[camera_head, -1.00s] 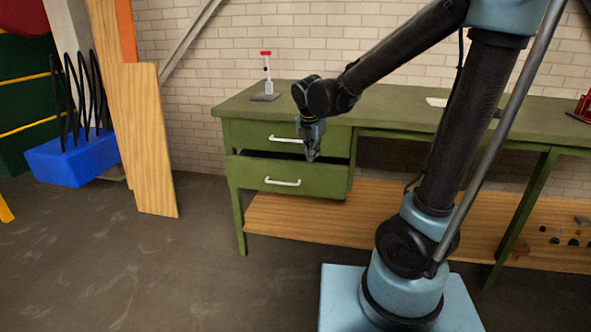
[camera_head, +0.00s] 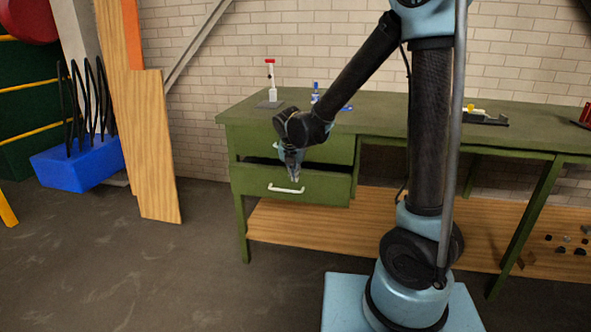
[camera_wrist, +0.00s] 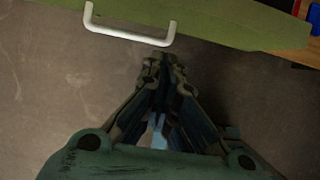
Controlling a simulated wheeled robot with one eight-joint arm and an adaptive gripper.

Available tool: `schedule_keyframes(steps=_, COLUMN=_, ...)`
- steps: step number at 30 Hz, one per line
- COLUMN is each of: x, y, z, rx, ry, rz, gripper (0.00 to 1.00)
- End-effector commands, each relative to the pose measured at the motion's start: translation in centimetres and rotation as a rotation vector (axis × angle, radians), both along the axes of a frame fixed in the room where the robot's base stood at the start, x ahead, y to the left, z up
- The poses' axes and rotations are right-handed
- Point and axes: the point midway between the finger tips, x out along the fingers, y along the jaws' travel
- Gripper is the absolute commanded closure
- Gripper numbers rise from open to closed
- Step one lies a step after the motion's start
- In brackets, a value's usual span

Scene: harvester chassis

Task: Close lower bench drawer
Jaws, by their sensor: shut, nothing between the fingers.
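The green lower bench drawer (camera_head: 325,188) stands partly pulled out, with a dark gap above its front. Its white handle (camera_head: 286,189) is on the front panel. The handle also shows at the top of the wrist view (camera_wrist: 128,30), beside the green front. My gripper (camera_head: 293,177) is shut and empty, pointing down just in front of the drawer front, above the handle in the head view. In the wrist view its fingertips (camera_wrist: 160,60) are close to the handle's right end. I cannot tell whether they touch the drawer. The upper drawer (camera_head: 335,150) is partly hidden by my arm.
The green bench top (camera_head: 385,118) holds a red-and-white tool (camera_head: 271,85), a blue item (camera_head: 316,93) and a dark tool with yellow (camera_head: 482,115). A wooden shelf (camera_head: 300,225) lies below. Boards and a blue box (camera_head: 78,162) stand left. The floor in front is clear.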

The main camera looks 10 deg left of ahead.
Motion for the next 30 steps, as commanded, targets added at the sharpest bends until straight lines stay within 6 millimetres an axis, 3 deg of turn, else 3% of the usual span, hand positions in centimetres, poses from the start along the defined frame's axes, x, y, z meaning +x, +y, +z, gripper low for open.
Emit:
schedule_keyframes(steps=9, x=1.4, y=-0.1, z=-3.5, rx=0.000, ry=0.000, rz=-0.001, gripper=1.00)
schedule_keyframes(steps=18, x=4.8, y=-0.4, z=-3.5, rx=-0.001, ry=0.000, rz=-0.001, gripper=1.00)
schedule_keyframes(steps=30, x=5.4, y=-0.5, z=-3.5, rx=0.000, ry=0.000, rz=0.000, gripper=1.00)
